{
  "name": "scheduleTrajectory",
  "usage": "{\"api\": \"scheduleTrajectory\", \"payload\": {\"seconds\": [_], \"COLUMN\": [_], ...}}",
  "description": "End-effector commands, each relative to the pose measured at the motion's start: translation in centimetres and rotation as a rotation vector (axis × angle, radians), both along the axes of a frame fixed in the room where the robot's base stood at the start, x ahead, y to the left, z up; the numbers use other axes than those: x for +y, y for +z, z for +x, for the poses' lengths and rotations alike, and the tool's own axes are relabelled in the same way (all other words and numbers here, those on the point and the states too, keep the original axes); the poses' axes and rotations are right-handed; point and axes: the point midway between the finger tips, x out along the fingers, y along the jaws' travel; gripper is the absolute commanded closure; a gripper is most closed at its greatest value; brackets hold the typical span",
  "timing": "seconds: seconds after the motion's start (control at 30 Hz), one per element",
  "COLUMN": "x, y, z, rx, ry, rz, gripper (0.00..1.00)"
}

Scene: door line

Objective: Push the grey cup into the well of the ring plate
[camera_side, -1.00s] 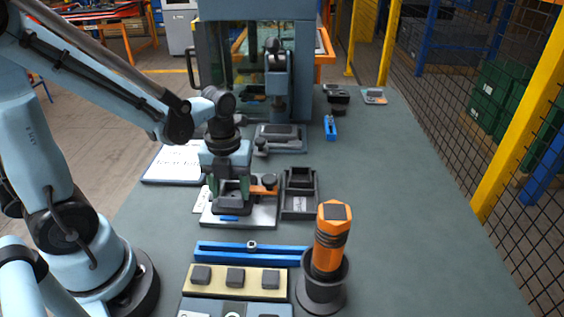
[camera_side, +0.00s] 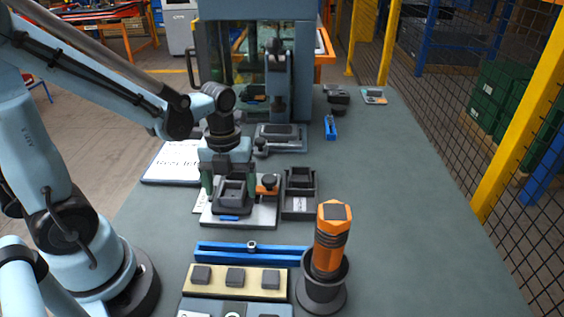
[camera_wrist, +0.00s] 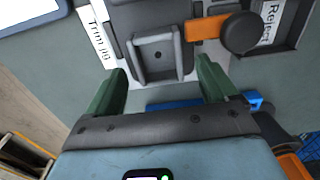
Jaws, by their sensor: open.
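The grey cup (camera_side: 232,189) is a small square, open-topped piece. It sits on a dark plate on the pale fixture base (camera_side: 262,216), and I take this dark plate to be the ring plate (camera_wrist: 124,18). In the wrist view the cup (camera_wrist: 158,56) appears upright. I cannot tell how deep it sits in the well. My gripper (camera_side: 229,181) is open and empty above the fixture. Its green fingers also show in the wrist view (camera_wrist: 162,85), spread to either side of the cup's near edge and apart from it.
An orange clamp with a dark knob (camera_side: 267,185) stands right beside the cup. A dark bin (camera_side: 300,207) is to its right. A blue rail (camera_side: 250,253) and an orange tool in a dark holder (camera_side: 323,286) stand nearer. The table's right side is clear.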

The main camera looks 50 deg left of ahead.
Motion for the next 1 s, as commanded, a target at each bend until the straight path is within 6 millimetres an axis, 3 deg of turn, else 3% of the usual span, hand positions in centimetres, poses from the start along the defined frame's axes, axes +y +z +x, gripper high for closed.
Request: {"api": "scheduleTrajectory", "payload": {"seconds": [0.7, 1.0], "x": [0.0, 0.0], "y": [9.0, 11.2], "z": [-0.1, 0.0], "rx": [0.000, -0.001], "ry": [0.000, 0.000], "rz": [0.000, 0.001], "gripper": [0.14, 0.14]}}
